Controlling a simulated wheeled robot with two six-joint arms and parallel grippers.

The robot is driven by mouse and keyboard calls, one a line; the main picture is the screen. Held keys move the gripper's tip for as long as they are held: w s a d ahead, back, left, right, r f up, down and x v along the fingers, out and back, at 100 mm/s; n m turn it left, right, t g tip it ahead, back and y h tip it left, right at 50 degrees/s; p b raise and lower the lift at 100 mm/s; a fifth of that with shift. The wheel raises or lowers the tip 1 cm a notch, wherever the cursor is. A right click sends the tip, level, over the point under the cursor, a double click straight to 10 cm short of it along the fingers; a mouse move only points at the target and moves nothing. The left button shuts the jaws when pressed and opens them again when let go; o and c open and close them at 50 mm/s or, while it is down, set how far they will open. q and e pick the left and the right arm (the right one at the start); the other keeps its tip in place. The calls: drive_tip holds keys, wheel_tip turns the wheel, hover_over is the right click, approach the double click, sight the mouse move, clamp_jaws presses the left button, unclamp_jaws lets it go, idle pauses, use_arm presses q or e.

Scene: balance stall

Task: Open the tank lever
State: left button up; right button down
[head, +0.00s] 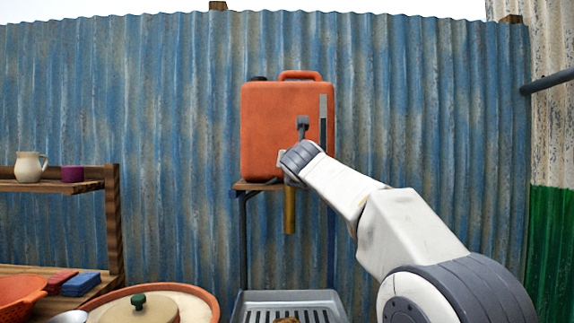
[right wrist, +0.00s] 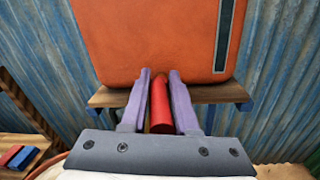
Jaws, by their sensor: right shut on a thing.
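The orange tank (head: 265,120) stands upright on a small wooden shelf against the blue corrugated wall. Its lower front fills the top of the right wrist view (right wrist: 150,40). A red lever (right wrist: 160,105) lies between the two purple fingers of my right gripper (right wrist: 160,80), which is shut on it, just in front of the tank's bottom edge. In the head view my right wrist covers the lever. A brass-coloured tube (head: 290,212) hangs below the shelf. My left gripper is not in view.
A grey slotted tray (head: 290,297) sits below the tank. A wooden shelf at left holds a cream jug (head: 29,167) and a purple cup (head: 72,174). A pot lid with a green knob (head: 138,301) is at lower left. The wall right of the tank is clear.

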drive_tip(key=shift+a+f, duration=0.35)
drive_tip(key=shift+a, duration=0.05)
drive_tip(key=c, duration=0.8)
unclamp_jaws()
drive_tip(key=shift+o, duration=0.2)
drive_tip(key=shift+r, duration=0.1)
drive_tip(key=shift+d+r, duration=0.1)
drive_tip(key=shift+d, duration=0.05)
drive_tip(key=s+b, duration=0.3)
drive_tip(key=s, duration=0.7)
drive_tip(key=shift+s+d, duration=0.25)
drive_tip(key=shift+d, duration=0.2)
